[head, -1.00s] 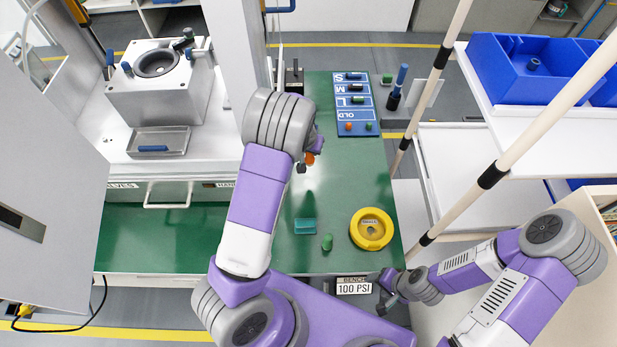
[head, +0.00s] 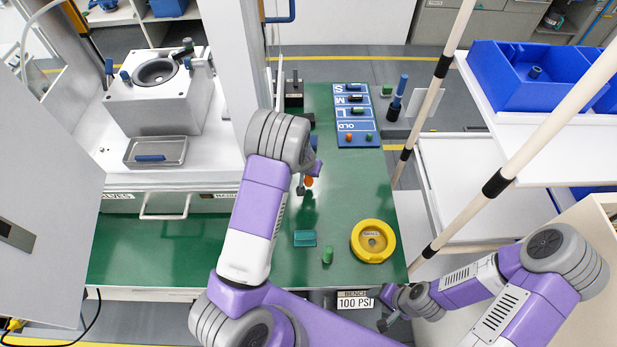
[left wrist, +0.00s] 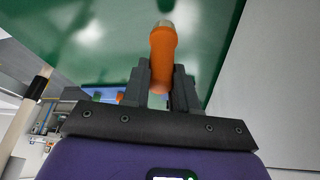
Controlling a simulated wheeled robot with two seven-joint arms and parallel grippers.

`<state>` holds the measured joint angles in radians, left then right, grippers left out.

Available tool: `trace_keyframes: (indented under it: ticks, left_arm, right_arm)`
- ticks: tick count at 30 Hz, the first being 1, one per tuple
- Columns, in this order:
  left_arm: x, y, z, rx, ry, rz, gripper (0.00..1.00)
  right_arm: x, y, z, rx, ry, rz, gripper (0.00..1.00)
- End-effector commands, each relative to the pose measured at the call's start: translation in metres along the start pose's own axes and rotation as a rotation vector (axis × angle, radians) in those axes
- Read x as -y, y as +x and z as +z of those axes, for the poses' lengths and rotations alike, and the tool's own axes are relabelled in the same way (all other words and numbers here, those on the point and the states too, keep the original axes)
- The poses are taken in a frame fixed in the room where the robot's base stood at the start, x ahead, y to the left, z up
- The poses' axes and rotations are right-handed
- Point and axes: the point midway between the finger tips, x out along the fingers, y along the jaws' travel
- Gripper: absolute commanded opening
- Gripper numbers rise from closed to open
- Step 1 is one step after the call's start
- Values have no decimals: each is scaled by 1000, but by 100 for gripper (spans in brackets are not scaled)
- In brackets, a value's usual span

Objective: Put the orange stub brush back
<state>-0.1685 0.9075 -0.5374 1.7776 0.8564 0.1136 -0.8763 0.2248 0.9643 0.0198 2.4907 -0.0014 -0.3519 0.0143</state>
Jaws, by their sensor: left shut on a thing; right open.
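The orange stub brush (left wrist: 162,55) is gripped between the two dark fingers of my left gripper (left wrist: 160,88) in the left wrist view. Its pale-tipped end points away from the gripper, over the green bench. In the head view only a small orange part of the brush (head: 309,182) shows below my left wrist, above the bench (head: 345,205); my arm hides most of that gripper. My right gripper (head: 385,310) is open and empty, low by the bench's front right corner.
A blue board (head: 341,112) marked S, M, L and OLD holds small orange, green and dark pieces. A teal block (head: 304,238), a green cylinder (head: 328,255) and a yellow ring dish (head: 358,244) stand near the front edge. A pole (head: 455,228) rises at right.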

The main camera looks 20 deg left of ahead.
Motion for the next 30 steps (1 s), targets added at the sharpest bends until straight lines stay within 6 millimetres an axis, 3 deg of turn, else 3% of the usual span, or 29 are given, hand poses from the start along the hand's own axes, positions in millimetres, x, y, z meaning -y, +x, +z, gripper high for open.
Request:
trace_keyframes:
  ticks: [1,4,18,19,23,24,30]
  left_arm:
    - [1,11,6,3,-2,0,0]
    - [1,21,9,1,-2,0,0]
    - [0,28,12,0,1,0,0]
    - [0,28,12,0,1,0,29]
    - [0,27,11,0,1,0,49]
    - [0,27,11,0,1,0,53]
    - [0,27,11,0,0,0,53]
  right_arm:
    - [-2,5,0,0,0,0,58]
    - [-3,7,0,0,0,0,58]
    - [-4,12,0,0,0,0,58]
    - [-4,12,0,0,0,0,58]
    - [-4,11,0,0,0,0,58]
    - [-4,11,0,0,0,0,58]
    - [-4,11,0,0,0,0,58]
